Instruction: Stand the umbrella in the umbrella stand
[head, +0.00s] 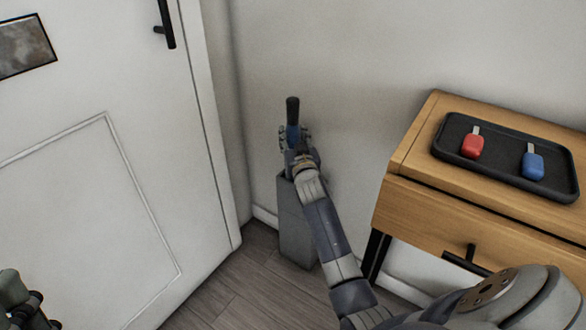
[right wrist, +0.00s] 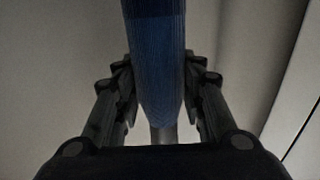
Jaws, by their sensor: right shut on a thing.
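The blue umbrella (right wrist: 155,60) is upright, with its dark handle (head: 292,108) pointing up. My right gripper (head: 295,140) is shut on it, with a finger on each side in the right wrist view. The tall grey umbrella stand (head: 292,225) stands on the floor in the corner between door and wall. The umbrella is above the stand's top. My gripper and arm hide its lower part in the head view, so I cannot tell whether its tip is inside. Part of my left gripper (head: 30,308) shows at the lower left edge; its fingers are not clear.
A white door (head: 110,190) with a black handle is to the left. A wooden cabinet (head: 405,205) stands to the right, with a black tray (head: 500,165) holding a red key fob (head: 472,146) and a blue one (head: 533,164). Bare floor lies before the stand.

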